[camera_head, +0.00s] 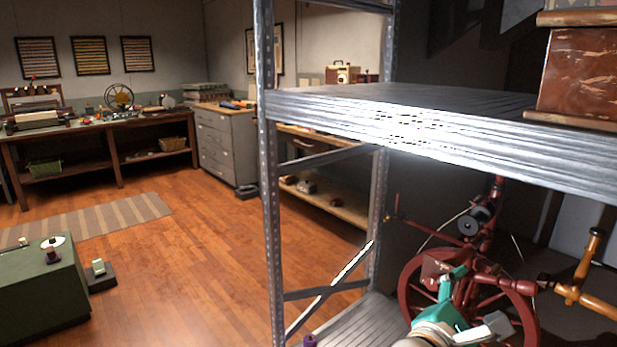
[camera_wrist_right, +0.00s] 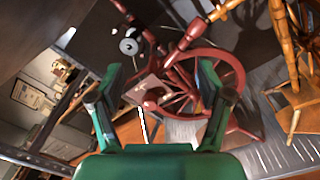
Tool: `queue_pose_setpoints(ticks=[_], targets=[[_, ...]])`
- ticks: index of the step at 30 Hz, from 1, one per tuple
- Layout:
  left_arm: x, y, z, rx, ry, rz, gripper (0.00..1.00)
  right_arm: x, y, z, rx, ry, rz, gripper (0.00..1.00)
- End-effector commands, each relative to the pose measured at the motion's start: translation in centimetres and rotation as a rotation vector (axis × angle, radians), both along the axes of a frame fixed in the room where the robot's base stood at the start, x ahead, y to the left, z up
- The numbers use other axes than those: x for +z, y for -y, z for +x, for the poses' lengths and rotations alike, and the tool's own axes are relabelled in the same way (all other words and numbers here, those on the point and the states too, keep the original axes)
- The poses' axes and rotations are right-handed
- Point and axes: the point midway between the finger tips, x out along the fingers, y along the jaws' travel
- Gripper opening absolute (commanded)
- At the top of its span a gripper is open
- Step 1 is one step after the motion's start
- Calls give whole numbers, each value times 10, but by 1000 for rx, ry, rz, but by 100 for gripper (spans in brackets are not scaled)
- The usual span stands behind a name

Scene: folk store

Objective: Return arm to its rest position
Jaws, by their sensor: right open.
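My right gripper (camera_head: 478,297) is at the lower right of the head view, in front of a dark red spinning wheel (camera_head: 408,285). In the right wrist view the two green fingers of the right gripper (camera_wrist_right: 160,76) stand wide apart, with nothing held between them. The spinning wheel (camera_wrist_right: 239,72) shows beyond the fingers there; I cannot tell how near they are to it. My left gripper is in neither view.
A metal shelf unit (camera_head: 440,120) stands close by, its upper board above the right gripper. A brown box (camera_head: 580,75) sits on that board. A wooden spinning device (camera_head: 582,285) is at the right. Open wooden floor (camera_head: 190,255) lies to the left, beside a green cabinet (camera_head: 40,290).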

Motion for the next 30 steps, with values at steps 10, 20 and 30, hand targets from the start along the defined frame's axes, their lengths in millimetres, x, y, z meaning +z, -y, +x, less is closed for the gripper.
queue_pose_setpoints(ticks=[10, 20, 30], targets=[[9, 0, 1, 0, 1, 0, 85, -61, 8, -1, -16, -179, 122, 78], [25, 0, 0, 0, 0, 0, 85, -174, 6, -33, -82, -481, 415, 78], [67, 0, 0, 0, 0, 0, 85, -330, -80, -179, -526, -810, 1295, 78]])
